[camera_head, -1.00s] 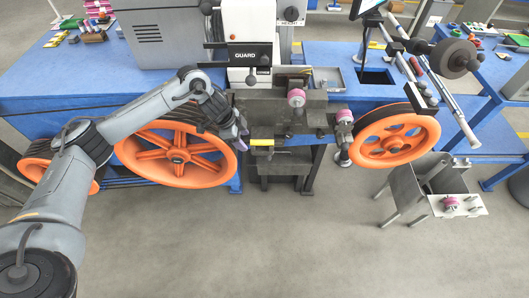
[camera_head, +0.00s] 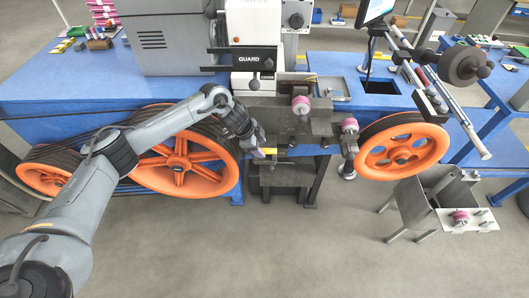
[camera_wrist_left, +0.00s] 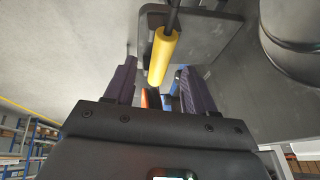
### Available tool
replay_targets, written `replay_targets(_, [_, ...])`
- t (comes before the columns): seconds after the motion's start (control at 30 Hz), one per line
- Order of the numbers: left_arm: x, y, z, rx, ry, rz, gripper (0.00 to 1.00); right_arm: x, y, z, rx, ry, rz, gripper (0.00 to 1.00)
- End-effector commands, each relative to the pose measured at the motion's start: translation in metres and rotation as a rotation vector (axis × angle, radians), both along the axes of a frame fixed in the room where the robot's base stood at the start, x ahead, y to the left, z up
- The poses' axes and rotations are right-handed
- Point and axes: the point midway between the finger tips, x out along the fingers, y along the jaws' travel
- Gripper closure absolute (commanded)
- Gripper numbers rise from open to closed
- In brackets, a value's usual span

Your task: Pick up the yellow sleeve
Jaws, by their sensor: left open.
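The yellow sleeve (camera_head: 270,151) is a short cylinder below the machine's front, near the middle of the head view. In the left wrist view the yellow sleeve (camera_wrist_left: 162,55) sits on a dark rod, and its free end reaches between the finger tips. My left gripper (camera_head: 256,152) is at the left end of the sleeve in the head view. In the left wrist view my left gripper (camera_wrist_left: 155,78) is open, with one purple finger on each side of the sleeve and a gap to each. My right gripper is not in view.
A large orange wheel (camera_head: 160,178) stands left of my gripper, and another orange wheel (camera_head: 373,157) is to the right. The grey machine with a guard (camera_head: 254,58) rises behind. A metal stand (camera_head: 425,207) is on the floor at the right. The floor in front is clear.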

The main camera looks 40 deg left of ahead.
Motion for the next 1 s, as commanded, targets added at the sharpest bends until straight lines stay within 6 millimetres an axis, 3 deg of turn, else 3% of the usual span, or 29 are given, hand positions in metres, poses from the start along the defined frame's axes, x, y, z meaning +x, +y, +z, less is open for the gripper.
replay_targets(0.2, [0.008, -0.004, -0.019, 0.0, 0.0, 0.0, 0.45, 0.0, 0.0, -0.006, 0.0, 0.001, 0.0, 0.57])
replay_targets(0.47, [0.008, -0.004, -0.02, 0.0, 0.0, -0.001, 0.45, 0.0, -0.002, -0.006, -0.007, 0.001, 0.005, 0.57])
replay_targets(0.83, [0.008, -0.004, -0.02, 0.001, 0.0, -0.001, 1.0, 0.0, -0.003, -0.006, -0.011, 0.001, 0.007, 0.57])
replay_targets(1.0, [0.008, -0.004, -0.019, 0.0, 0.0, -0.001, 1.0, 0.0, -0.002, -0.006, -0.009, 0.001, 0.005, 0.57])
